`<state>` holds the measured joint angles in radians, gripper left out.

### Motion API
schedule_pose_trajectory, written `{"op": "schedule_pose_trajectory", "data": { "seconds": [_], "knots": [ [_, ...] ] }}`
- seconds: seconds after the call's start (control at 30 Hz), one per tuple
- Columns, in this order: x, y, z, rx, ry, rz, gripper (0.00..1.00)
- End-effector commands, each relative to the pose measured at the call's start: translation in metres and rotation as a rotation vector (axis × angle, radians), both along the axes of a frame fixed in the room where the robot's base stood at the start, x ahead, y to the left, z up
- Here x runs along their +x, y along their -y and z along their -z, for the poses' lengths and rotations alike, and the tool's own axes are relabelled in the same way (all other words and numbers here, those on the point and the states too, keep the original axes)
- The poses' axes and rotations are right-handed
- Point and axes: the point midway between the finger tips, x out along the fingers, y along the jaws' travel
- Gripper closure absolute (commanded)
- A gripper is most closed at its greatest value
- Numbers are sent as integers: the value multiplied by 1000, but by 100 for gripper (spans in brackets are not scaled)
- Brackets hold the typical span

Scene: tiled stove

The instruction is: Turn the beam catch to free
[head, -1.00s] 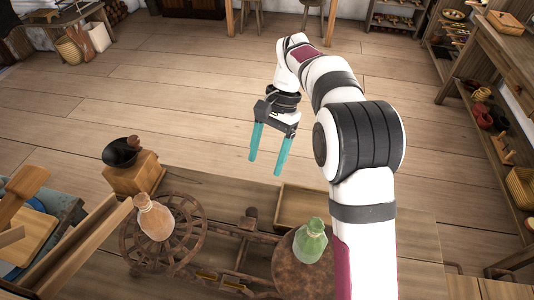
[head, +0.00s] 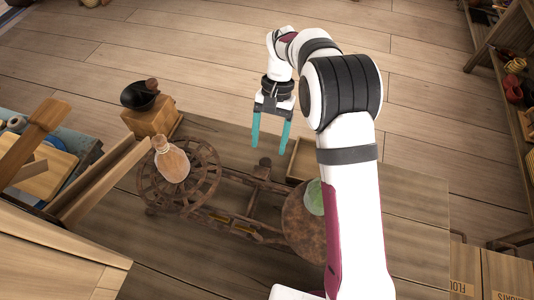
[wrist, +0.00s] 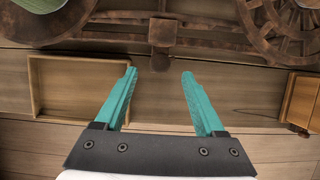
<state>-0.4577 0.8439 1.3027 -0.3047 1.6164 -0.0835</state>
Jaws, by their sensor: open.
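A rusty iron balance scale lies on the wooden counter, with its beam (head: 232,180) running between a spoked plate (head: 205,180) and a solid round plate (head: 300,225). A small dark upright piece (head: 263,167) at the middle of the beam looks like the beam catch; it also shows in the wrist view (wrist: 162,32). Its setting cannot be told. My gripper (head: 268,142) is open and empty, above the counter just beyond that piece. In the wrist view its teal fingertips (wrist: 159,73) point toward the piece, one either side of its line, apart from it.
An orange bottle (head: 172,163) stands on the spoked plate. A green bottle (head: 314,197) on the round plate is partly hidden by my arm. A shallow wooden tray (wrist: 36,82) lies beside the gripper. A coffee grinder (head: 152,118) stands at the counter's far left edge.

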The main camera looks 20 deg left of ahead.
Motion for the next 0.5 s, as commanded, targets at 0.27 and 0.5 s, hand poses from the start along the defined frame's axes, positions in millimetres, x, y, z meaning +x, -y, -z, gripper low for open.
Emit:
{"op": "schedule_pose_trajectory", "data": {
  "seconds": [0.27, 0.5],
  "knots": [
    [-19, 0, 45, 0, -1, 1, 29],
    [-20, 0, 49, 1, 0, 1, 29]
  ]
}}
